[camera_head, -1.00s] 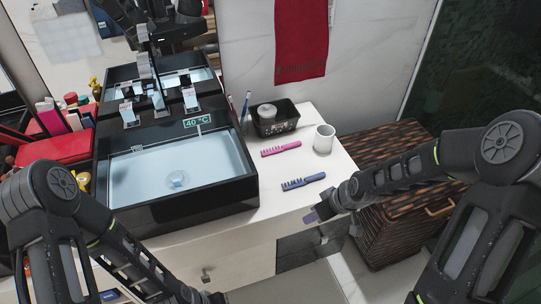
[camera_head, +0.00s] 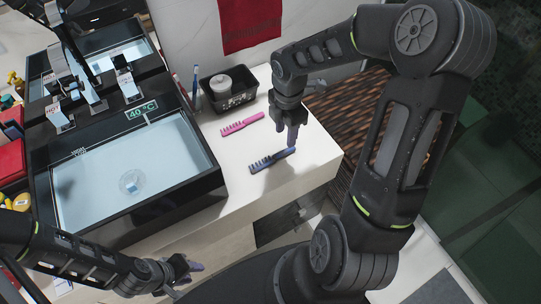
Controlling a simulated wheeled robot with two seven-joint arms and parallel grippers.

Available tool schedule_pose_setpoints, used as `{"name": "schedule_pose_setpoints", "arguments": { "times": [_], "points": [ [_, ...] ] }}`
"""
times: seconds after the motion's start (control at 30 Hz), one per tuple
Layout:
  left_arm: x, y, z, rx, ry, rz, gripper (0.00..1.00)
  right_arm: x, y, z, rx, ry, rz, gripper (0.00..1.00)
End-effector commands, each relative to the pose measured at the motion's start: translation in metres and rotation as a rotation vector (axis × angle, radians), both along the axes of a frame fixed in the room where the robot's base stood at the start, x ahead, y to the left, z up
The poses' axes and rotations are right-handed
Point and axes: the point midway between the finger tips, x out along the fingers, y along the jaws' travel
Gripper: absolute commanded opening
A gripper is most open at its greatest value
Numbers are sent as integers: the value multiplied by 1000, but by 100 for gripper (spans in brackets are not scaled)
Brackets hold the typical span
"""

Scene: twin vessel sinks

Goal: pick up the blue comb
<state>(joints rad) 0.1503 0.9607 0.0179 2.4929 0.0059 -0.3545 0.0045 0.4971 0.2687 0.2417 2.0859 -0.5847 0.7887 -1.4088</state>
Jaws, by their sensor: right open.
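The blue comb (camera_head: 268,160) lies flat on the white counter, right of the black vessel sink, its teeth toward the left. My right gripper (camera_head: 292,140) points down at the handle end of the comb, and its fingertips overlap that end in the picture. It is open, and I cannot tell whether it touches the comb. My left gripper (camera_head: 188,271) is low in front of the counter, away from the comb, with its fingers pointing right; its jaw state is unclear.
A pink comb (camera_head: 241,124) lies behind the blue one. A black basket (camera_head: 229,100) with a round white item stands at the back. The black sink (camera_head: 205,186) borders the left. The counter (camera_head: 240,192) is clear in front of the comb. A wicker hamper (camera_head: 352,107) stands right.

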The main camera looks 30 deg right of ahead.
Motion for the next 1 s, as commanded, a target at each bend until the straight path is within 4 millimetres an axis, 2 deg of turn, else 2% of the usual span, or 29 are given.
{"name": "schedule_pose_setpoints", "arguments": {
  "times": [0.23, 0.5, 0.83, 1.0],
  "points": [
    [0, 0, 0, 0, -1, 0, 36, 0, 0, -3, 1, 0, -2, 42],
    [0, 0, 1, 0, 0, 0, 36, 0, 1, -26, 2, 1, -3, 42],
    [0, 0, 1, 0, 0, 0, 36, 0, 1, -29, 2, 0, -4, 42],
    [0, 0, 6, 2, 2, 1, 36, -2, 3, -49, 3, 4, -3, 42]
  ]
}}
